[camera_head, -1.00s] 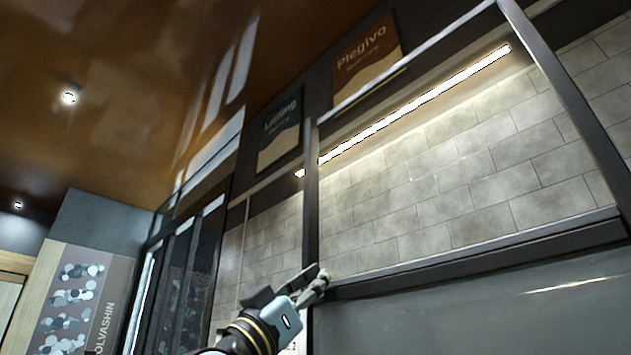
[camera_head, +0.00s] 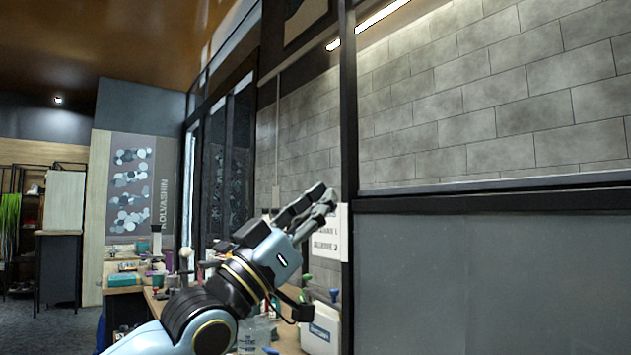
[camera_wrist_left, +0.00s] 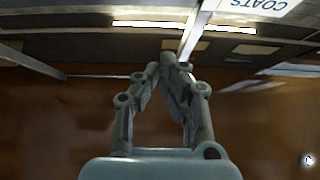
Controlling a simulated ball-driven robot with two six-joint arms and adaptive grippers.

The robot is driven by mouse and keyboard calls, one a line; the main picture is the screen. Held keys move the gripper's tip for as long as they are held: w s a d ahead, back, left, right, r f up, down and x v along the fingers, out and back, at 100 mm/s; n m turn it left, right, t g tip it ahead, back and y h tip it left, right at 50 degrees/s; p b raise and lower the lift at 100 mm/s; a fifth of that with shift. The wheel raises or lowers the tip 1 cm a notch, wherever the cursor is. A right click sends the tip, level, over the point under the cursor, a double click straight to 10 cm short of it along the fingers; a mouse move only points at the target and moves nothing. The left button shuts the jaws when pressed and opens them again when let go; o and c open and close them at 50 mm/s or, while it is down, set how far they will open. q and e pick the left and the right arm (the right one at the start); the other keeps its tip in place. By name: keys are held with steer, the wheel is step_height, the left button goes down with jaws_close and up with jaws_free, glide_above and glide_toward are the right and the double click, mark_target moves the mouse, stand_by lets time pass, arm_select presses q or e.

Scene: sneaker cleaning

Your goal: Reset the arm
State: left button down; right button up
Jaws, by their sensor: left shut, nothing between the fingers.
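My left gripper (camera_head: 318,200) is raised in the head view, its fingers pointing up and to the right in front of the grey tiled wall and the black window frame. In the left wrist view the fingers (camera_wrist_left: 168,62) come together at their tips, with nothing between them. My light blue and black left arm comes in from the bottom left. My right gripper does not show.
A work table (camera_head: 152,302) with bottles and small items stands behind and below my left arm. A white container (camera_head: 322,328) sits beside the arm. A dark framed partition (camera_head: 480,270) fills the right. Open floor (camera_head: 60,330) shows at bottom left.

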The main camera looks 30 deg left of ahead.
arm_select(q)
steer(key=s+d+f+n+g+y, duration=0.1)
steer(key=s+f+g+y, duration=0.2)
steer(key=f, duration=0.8)
steer(key=s+d+f+n+g+y, duration=0.1)
steer(key=d+f+g+y, duration=0.15)
steer(key=f+g, duration=0.65)
steer(key=s+a+f+n+g+y, duration=0.15)
steer(key=s+f+g+y, duration=0.5)
steer(key=s+f, duration=1.45)
steer(key=s+a+f+g+h, duration=0.1)
steer(key=s+a+f+g, duration=0.1)
steer(key=f, duration=1)
steer(key=s+a+f+g+h, duration=0.1)
steer(key=f+g, duration=0.1)
steer(key=f, duration=1)
steer(key=s+a+f+b, duration=0.1)
steer(key=s+f, duration=1.6)
steer(key=s, duration=0.1)
steer(key=shift+s+a+f+g, duration=0.25)
steer(key=shift+s+f+g, duration=0.1)
steer(key=shift+s+g, duration=0.1)
